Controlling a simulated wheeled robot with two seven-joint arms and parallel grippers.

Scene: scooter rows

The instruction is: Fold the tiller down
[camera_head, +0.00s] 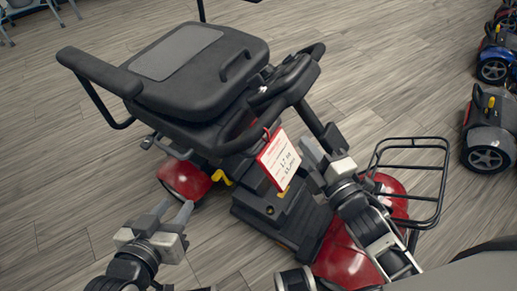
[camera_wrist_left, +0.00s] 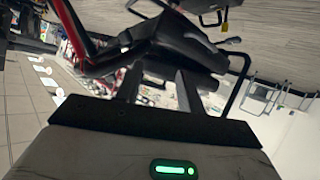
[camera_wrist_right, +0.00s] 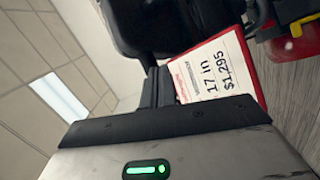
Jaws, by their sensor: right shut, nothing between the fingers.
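A red and black scooter stands in the middle of the head view. Its tiller (camera_head: 288,92) has a looped black handlebar and leans back close to the padded black seat (camera_head: 185,60). A white, red-edged price tag (camera_head: 280,158) hangs from the handlebar; it also shows in the right wrist view (camera_wrist_right: 215,72). My right gripper (camera_head: 314,152) is shut and empty, just right of the tag; whether it touches the tiller, I cannot tell. My left gripper (camera_head: 170,210) is open and empty, in front of the red rear body (camera_head: 185,179). The tiller's lower joint is partly hidden.
A black wire basket (camera_head: 412,180) stands at the scooter's front, close to my right arm. Yellow levers (camera_head: 222,177) show low on the scooter. Other scooters (camera_head: 490,130) line the right edge. Chairs (camera_head: 30,8) stand far left. The wooden floor at left is clear.

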